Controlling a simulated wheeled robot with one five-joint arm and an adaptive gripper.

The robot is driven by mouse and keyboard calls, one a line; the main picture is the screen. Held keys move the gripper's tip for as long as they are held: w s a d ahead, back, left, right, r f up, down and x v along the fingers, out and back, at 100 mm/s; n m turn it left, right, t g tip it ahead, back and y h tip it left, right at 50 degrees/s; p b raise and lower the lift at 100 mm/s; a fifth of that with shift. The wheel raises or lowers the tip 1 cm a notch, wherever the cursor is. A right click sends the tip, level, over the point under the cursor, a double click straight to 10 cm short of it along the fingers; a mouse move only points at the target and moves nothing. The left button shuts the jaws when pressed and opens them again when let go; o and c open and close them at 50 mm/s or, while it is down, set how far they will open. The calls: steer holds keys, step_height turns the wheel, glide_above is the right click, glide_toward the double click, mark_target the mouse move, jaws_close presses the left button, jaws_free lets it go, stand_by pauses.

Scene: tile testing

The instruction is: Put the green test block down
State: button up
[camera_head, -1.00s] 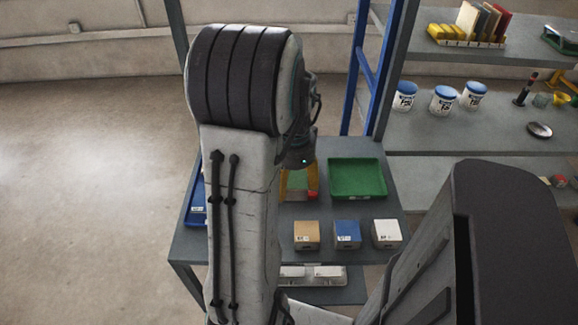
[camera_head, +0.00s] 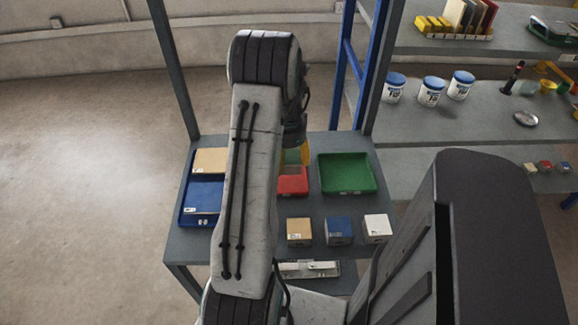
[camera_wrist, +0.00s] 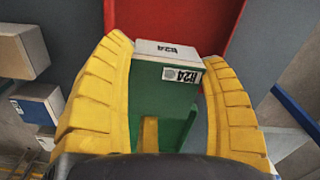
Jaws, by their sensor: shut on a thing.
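The green test block (camera_wrist: 165,108) is between the two yellow fingers of my gripper (camera_wrist: 168,95) in the wrist view. It has a pale upper part and white labels reading R24. My gripper is shut on it. A red tray (camera_wrist: 205,18) shows behind and beyond the block; I cannot tell whether the block touches it. In the head view my yellow fingers (camera_head: 300,153) show just beyond the red tray (camera_head: 293,184), and my arm hides most of the block and part of the tray.
A green tray (camera_head: 347,189) stands right of the red one. A tan block (camera_head: 299,230), a blue block (camera_head: 338,230) and a white block (camera_head: 377,227) stand along the table front.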

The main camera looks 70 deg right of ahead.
mark_target(289, 169)
steer(key=shift+d+f, duration=0.15)
steer(key=shift+d, duration=0.1)
steer(key=shift+f+p, duration=0.85)
steer(key=shift+f, duration=1.15)
steer(key=shift+f, duration=0.1)
steer(key=o, duration=1.3)
